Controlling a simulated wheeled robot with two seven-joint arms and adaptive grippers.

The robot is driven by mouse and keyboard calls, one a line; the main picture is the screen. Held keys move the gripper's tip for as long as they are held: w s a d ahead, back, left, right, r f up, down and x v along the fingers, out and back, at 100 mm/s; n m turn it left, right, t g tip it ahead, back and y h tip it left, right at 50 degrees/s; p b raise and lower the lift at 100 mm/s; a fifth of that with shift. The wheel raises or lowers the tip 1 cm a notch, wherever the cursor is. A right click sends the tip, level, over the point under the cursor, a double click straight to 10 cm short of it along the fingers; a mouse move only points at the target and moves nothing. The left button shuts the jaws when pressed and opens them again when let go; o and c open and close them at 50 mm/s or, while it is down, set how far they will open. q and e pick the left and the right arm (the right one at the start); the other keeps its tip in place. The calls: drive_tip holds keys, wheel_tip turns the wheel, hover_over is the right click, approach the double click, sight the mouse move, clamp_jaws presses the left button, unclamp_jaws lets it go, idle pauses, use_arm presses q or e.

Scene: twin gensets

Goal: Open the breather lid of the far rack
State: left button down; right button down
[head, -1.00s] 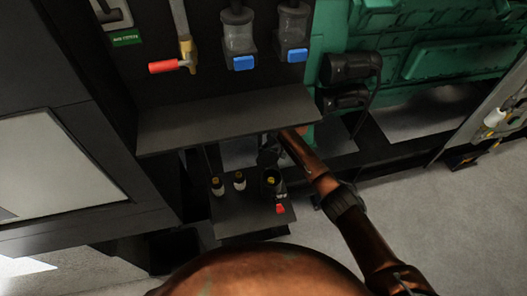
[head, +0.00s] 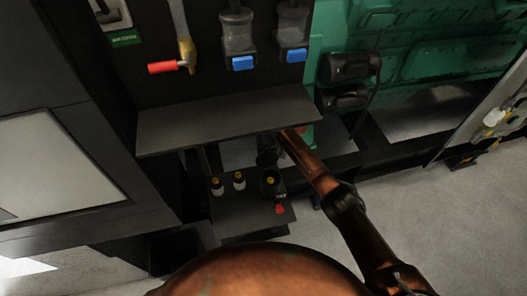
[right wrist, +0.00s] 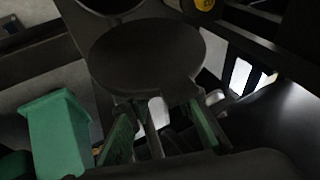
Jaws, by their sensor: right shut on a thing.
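The breather lid (right wrist: 148,55) shows in the right wrist view as a dark round disc. My right gripper (right wrist: 162,128), with green finger pads, is shut around the narrow part at the disc's near edge. A dark curved rim (right wrist: 108,10) lies just beyond the disc; whether they touch is unclear. In the head view my right gripper (head: 268,150) is dark and partly hidden under the rack's upper shelf (head: 230,120). It is just behind a black round fitting (head: 271,186) with a yellow centre and a red tag. My left gripper is out of view.
Two small bottles (head: 217,187) stand on the lower shelf (head: 240,218), left of the fitting. A green engine (head: 440,50) is at the right. Floor at lower right is clear.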

drive_tip(key=c, duration=2.3)
unclamp_jaws()
drive_tip(key=shift+w+d+r, duration=0.35)
drive_tip(key=shift+w, duration=0.1)
drive_tip(key=o, duration=0.4)
drive_tip(key=shift+s+d+f, duration=0.1)
drive_tip(key=shift+f, duration=0.05)
drive_tip(key=shift+c, duration=0.2)
drive_tip(key=shift+o, duration=0.7)
drive_tip(key=shift+s+a+f, duration=0.15)
drive_tip(key=shift+a, duration=0.05)
drive_tip(key=v, duration=1.2)
